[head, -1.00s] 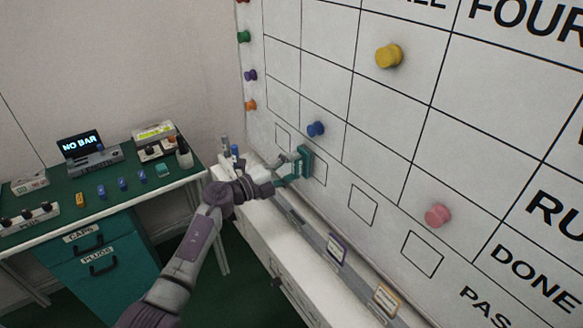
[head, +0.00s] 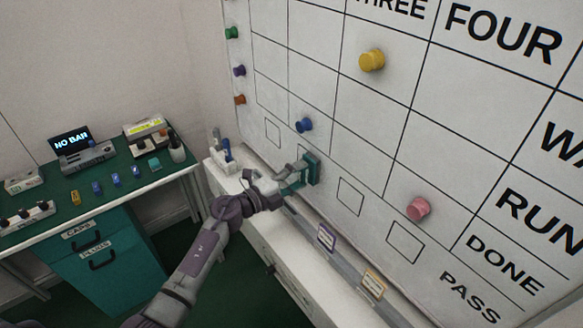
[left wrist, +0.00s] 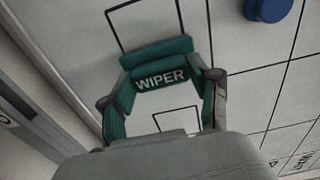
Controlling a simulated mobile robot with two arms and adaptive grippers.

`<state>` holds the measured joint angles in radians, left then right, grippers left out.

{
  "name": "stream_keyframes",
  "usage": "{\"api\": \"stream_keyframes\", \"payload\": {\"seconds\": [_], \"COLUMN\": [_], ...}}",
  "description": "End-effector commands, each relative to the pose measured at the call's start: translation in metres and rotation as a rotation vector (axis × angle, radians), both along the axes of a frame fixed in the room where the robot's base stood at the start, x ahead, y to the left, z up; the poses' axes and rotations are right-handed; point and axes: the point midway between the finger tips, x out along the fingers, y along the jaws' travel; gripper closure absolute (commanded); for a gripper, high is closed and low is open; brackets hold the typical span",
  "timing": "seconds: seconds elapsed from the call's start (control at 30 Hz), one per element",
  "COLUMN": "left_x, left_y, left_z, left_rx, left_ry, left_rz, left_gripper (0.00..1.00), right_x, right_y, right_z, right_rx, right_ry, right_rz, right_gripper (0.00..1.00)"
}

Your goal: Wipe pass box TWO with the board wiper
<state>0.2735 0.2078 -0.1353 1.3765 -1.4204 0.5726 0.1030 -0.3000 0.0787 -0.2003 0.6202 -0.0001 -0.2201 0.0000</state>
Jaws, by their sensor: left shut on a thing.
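My left gripper (head: 298,172) is shut on the green board wiper (head: 314,168), whose face is turned to the whiteboard (head: 375,145). The wiper (left wrist: 160,78), lettered WIPER, sits between the fingertips in the left wrist view. Pass box TWO (left wrist: 207,25) shows as a black outline above it there, its lower part hidden behind the wiper. I cannot tell whether the wiper touches the board. My right gripper is not in view.
Pass boxes THREE (head: 350,197) and ONE (head: 272,133) flank the wiper. A blue magnet (head: 304,125) is close above it; a pink one (head: 418,208) is further right. A ledge with tags (head: 326,237) runs below. A green bench (head: 60,196) stands left.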

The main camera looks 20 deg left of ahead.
Motion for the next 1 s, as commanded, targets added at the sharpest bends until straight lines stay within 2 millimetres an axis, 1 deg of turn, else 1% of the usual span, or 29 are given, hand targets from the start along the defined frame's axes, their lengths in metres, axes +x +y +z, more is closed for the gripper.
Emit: {"api": "stream_keyframes", "payload": {"seconds": [0.03, 0.13, 0.27, 0.6, 0.83, 1.0], "left_x": [-0.002, -0.003, -0.001, 0.017, 0.023, 0.029], "left_y": [-0.005, -0.004, -0.001, 0.022, 0.030, 0.039], "left_z": [0.002, 0.002, 0.000, -0.001, 0.000, -0.001], "left_rx": [0.000, 0.002, 0.002, 0.002, 0.001, 0.002], "left_ry": [-0.001, -0.002, -0.003, -0.003, -0.002, -0.003], "left_rz": [-0.007, -0.006, -0.004, -0.001, 0.000, 0.000], "left_gripper": [0.82, 0.82, 0.82, 0.82, 0.82, 0.82], "right_x": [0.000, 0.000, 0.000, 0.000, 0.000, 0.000], "right_y": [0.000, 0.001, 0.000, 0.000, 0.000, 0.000], "right_z": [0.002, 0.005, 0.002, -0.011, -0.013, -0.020], "right_rx": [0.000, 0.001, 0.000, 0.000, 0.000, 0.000], "right_ry": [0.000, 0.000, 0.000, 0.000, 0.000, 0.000], "right_rz": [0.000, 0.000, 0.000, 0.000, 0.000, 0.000], "right_gripper": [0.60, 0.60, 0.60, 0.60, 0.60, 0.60]}}
